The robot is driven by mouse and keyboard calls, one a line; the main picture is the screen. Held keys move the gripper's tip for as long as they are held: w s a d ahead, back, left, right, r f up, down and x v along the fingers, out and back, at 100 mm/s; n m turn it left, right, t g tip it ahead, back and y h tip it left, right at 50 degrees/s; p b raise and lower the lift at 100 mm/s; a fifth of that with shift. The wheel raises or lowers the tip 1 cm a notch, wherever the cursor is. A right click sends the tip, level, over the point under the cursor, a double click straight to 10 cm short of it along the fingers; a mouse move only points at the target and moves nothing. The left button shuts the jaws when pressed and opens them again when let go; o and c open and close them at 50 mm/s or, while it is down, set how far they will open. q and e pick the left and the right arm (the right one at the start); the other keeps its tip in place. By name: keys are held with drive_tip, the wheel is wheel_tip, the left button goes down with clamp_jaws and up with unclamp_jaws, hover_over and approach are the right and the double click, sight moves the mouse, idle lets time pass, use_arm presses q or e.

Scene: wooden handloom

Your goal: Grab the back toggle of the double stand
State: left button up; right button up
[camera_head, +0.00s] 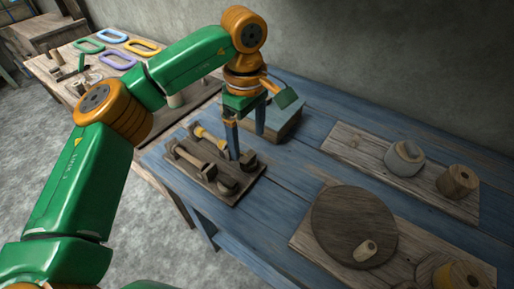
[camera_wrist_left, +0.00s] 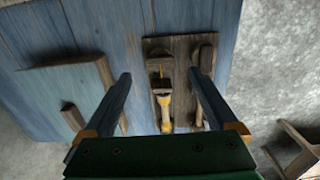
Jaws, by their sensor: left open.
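The double stand (camera_head: 232,197) is a dark wooden board near the left end of the blue table, and it also shows in the left wrist view (camera_wrist_left: 181,45). Its back toggle (camera_head: 208,137) has a yellow handle and lies along the board. The plain wooden front toggle (camera_head: 190,159) lies beside it. My left gripper (camera_head: 246,146) is open and empty, pointing down over the back side of the stand. In the left wrist view the yellow toggle (camera_wrist_left: 164,105) lies between my spread fingers (camera_wrist_left: 160,75). The front toggle (camera_wrist_left: 205,60) is beside the right finger. Contact cannot be told.
A blue-green block (camera_head: 284,122) stands just behind the gripper. Boards with spools (camera_head: 405,158) and a round wooden disc (camera_head: 353,225) lie to the right. A side table holds coloured rings (camera_head: 141,47). Blue tabletop between the stand and disc is clear.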

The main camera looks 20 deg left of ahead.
sight(248, 156)
use_arm(q)
drive_tip(key=f, duration=0.4)
drive_tip(key=shift+s+a+f, duration=0.15)
drive_tip(key=shift+a+f, duration=0.05)
drive_tip(key=shift+f, duration=0.15)
drive_tip(key=shift+w+f, duration=0.2)
drive_tip(key=shift+f, duration=0.25)
drive_tip(key=shift+d+r, duration=0.1)
drive_tip(key=c, duration=1.4)
